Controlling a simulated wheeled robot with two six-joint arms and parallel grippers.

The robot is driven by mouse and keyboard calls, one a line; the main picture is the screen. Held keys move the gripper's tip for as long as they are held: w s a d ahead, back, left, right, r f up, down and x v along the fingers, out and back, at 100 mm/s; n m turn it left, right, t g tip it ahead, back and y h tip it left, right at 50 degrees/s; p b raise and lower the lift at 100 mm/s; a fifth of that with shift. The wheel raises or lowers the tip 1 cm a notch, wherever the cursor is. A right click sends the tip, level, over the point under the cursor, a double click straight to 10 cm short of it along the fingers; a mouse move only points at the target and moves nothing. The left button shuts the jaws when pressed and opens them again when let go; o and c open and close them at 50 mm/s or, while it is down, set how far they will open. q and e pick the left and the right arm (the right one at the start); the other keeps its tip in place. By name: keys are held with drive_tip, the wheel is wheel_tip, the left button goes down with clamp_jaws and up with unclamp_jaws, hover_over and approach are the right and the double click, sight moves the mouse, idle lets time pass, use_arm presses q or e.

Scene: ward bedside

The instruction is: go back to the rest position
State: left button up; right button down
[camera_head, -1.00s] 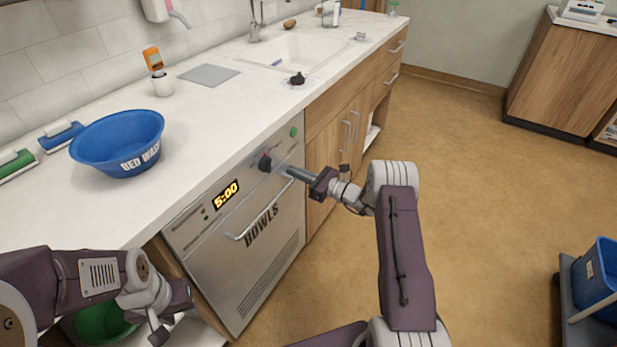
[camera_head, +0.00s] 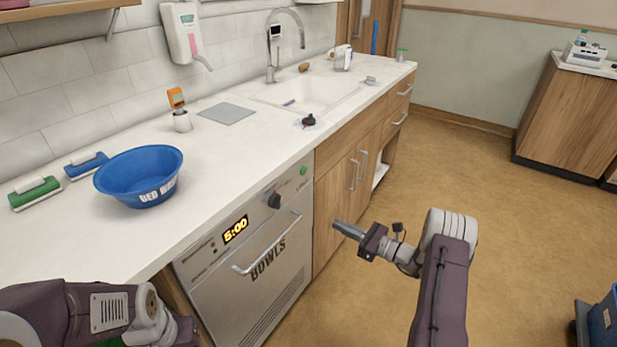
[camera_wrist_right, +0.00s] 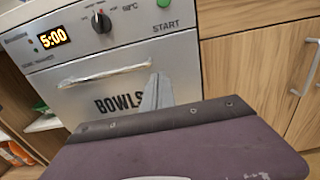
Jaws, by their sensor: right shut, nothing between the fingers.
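My right gripper (camera_head: 348,230) is shut and empty. In the head view it hangs in free air in front of the wooden cabinet doors, to the right of the bowl washer (camera_head: 262,262). In the right wrist view its closed fingertips (camera_wrist_right: 157,92) show in front of the washer's front panel (camera_wrist_right: 190,58), overlapping the end of the word BOWLS. My left arm (camera_head: 75,315) is at the lower left of the head view; its gripper fingers are out of the picture.
The washer has a handle (camera_head: 266,246), a dark knob (camera_head: 273,201) and a 5:00 display (camera_head: 235,229). A blue bowl (camera_head: 140,190) and two brushes stand on the white counter (camera_head: 240,150). A blue bin (camera_head: 604,325) is at the lower right.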

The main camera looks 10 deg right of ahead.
drive_tip(key=w+a+r+n+g+y, duration=0.2)
drive_tip(key=a+r+n+y, duration=0.15)
drive_tip(key=a+r, duration=0.45)
drive_tip(key=s+a+r+n+g, duration=0.5)
drive_tip(key=s+a+n+g, duration=0.15)
drive_tip(key=a, duration=0.55)
drive_tip(key=s+a+f+n+g+h, duration=0.1)
drive_tip(key=s+f+n+g+h, duration=0.25)
drive_tip(key=s, duration=0.65)
drive_tip(key=s+a+f+n+g+h, duration=0.1)
drive_tip(key=s+f+n+g+h, duration=0.25)
drive_tip(key=s, duration=0.55)
drive_tip(key=s+d+f+n+t+h, duration=0.1)
drive_tip(key=s+d+f+n+h, duration=0.15)
drive_tip(key=d+n+h, duration=0.35)
drive_tip(key=s+d+f+n+t+h, duration=0.1)
drive_tip(key=s+d+f+n+h, duration=0.2)
drive_tip(key=d, duration=0.4)
wheel_tip(320, 180, up, 23)
drive_tip(key=w+n+t+p, duration=0.1)
drive_tip(key=w+p, duration=0.1)
drive_tip(key=p, duration=2)
drive_tip(key=shift+w+d+f+n+y, duration=0.15)
drive_tip(key=shift+w+d+n+y, duration=0.15)
drive_tip(key=shift+w+y, duration=0.15)
